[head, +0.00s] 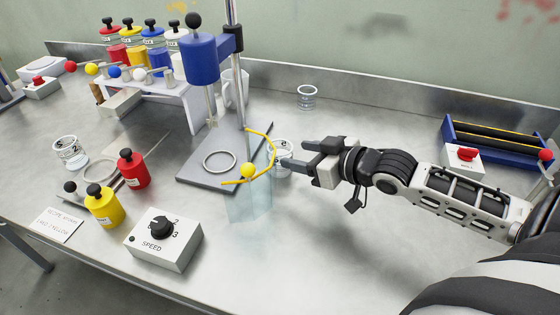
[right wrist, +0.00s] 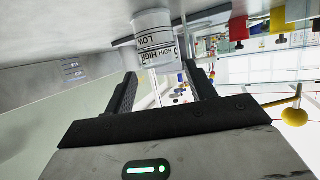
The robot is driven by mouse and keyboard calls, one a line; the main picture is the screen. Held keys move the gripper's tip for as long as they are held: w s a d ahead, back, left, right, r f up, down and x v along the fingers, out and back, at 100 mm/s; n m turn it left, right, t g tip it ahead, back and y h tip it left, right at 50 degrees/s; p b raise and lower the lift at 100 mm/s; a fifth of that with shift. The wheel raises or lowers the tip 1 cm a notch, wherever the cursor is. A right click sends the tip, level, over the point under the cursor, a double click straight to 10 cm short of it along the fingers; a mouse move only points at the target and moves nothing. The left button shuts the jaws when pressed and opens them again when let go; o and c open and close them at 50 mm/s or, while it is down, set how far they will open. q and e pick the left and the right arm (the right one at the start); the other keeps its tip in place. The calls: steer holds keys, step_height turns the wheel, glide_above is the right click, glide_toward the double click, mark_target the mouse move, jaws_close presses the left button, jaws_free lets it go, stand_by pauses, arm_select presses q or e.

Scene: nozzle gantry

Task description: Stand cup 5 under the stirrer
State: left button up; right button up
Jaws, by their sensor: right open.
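The stirrer has a blue head (head: 200,60) on a post over a grey base plate (head: 195,172), with a ring marked on the plate. A clear shield (head: 248,205) with a yellow curved handle and yellow ball (head: 247,170) stands at the plate's right front. A clear cup (head: 283,146) stands on the table just right of the plate, partly behind the shield and gripper; its number is not readable. My right gripper (head: 295,154) is open, its fingertips at this cup. In the right wrist view the cup (right wrist: 155,40) shows level lettering, between and beyond the open fingertips. My left gripper is out of view.
A speed box (head: 163,240), red bottle (head: 133,170) and yellow bottle (head: 103,208) stand in front and left. Another cup (head: 68,152) is at the left, a glass (head: 306,97) at the back. A roller unit (head: 495,142) is at the right. The table's front right is clear.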

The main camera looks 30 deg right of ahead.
mark_target(285, 150)
steer(key=shift+x, duration=2.6)
steer(key=shift+c, duration=0.2)
steer(key=c, duration=0.7)
steer(key=shift+r, duration=0.1)
